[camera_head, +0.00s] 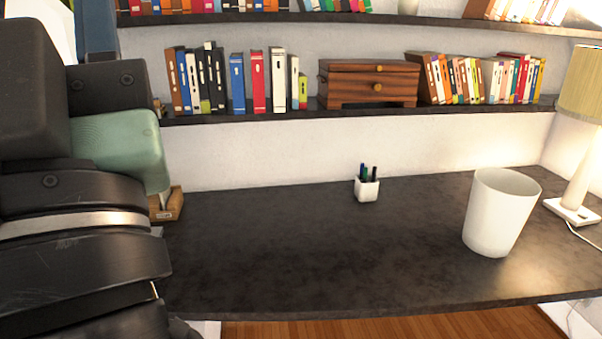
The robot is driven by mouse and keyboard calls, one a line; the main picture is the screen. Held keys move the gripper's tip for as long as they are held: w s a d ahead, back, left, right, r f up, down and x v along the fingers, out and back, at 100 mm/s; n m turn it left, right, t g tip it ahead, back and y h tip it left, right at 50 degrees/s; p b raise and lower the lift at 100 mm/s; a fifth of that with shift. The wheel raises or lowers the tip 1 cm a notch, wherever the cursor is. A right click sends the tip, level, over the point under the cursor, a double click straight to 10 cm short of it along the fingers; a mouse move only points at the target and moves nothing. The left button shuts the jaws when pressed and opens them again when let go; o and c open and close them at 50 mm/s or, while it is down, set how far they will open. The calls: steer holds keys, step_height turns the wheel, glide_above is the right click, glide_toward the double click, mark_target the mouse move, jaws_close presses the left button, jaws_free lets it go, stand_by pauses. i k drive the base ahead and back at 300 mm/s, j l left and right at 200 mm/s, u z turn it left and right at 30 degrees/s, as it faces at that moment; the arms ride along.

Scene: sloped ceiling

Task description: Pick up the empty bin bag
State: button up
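A white, open-topped, tapered bin (496,215) stands upright on the right part of the dark desk, near the lamp. No separate soft bag shows, and I cannot tell whether this white container is the bin bag or holds one. Its inside is mostly hidden; only the upper inner wall shows. My dark arm fills the left edge of the view, close to the camera and far from the bin. No fingertips can be made out, so I cannot see whether my gripper is open or shut.
The dark desk (300,250) is mostly clear in the middle. A white pen cup (367,190) stands toward the back. A lamp (578,165) stands right of the bin. A small wooden object (168,207) is partly hidden by my arm. Shelves with books and a wooden drawer box (370,84) hang above.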

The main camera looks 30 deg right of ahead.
mark_target(502, 201)
steer(key=k+l, duration=0.1)
steer(key=l, duration=1.05)
steer(key=k+l, duration=0.15)
steer(key=l, duration=0.95)
steer(key=i+l, duration=0.2)
steer(key=l, duration=0.2)
steer(key=i+l, duration=0.25)
steer(key=l, duration=0.2)
steer(key=i+l, duration=0.2)
steer(key=l, duration=0.2)
steer(key=i+l, duration=0.2)
steer(key=l, duration=0.2)
steer(key=i+l, duration=0.25)
steer(key=l, duration=0.15)
steer(key=k+l+z, duration=0.05)
